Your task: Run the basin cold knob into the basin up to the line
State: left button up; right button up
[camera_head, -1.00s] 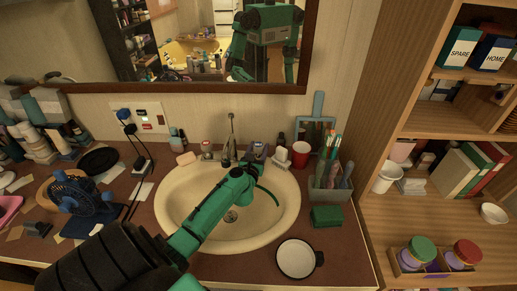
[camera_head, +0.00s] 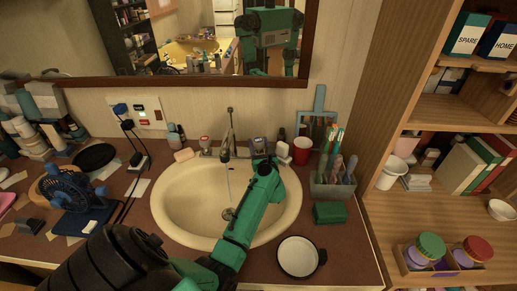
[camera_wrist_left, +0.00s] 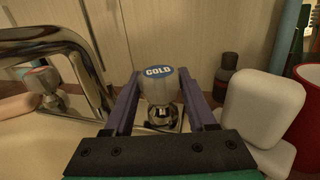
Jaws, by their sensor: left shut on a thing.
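The cold knob (camera_wrist_left: 158,86), grey with a blue COLD cap on a chrome stem, is between the two fingers of my left gripper (camera_wrist_left: 160,92) in the wrist view. The gripper is shut on it. In the head view my left gripper (camera_head: 262,160) mostly hides the knob, to the right of the faucet (camera_head: 227,140). A thin water stream (camera_head: 229,182) falls from the spout into the cream basin (camera_head: 178,205). The drain (camera_head: 228,214) shows at the bottom. I cannot make out a fill line or a water level. My right gripper is not in view.
The other knob (camera_head: 204,143) with a red cap stands left of the faucet, near a soap bar (camera_head: 184,155). A red cup (camera_head: 302,150), a brush holder (camera_head: 333,187) and a green sponge (camera_head: 330,213) are at the right. A round white dish (camera_head: 297,257) lies in front.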

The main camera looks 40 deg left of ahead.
pick_arm(q)
jog(key=shift+f+n+g+y+b, duration=0.15)
jog(key=shift+n+g+y+b, duration=0.4)
jog(key=shift+g, duration=0.25)
jog(key=o, duration=1.4)
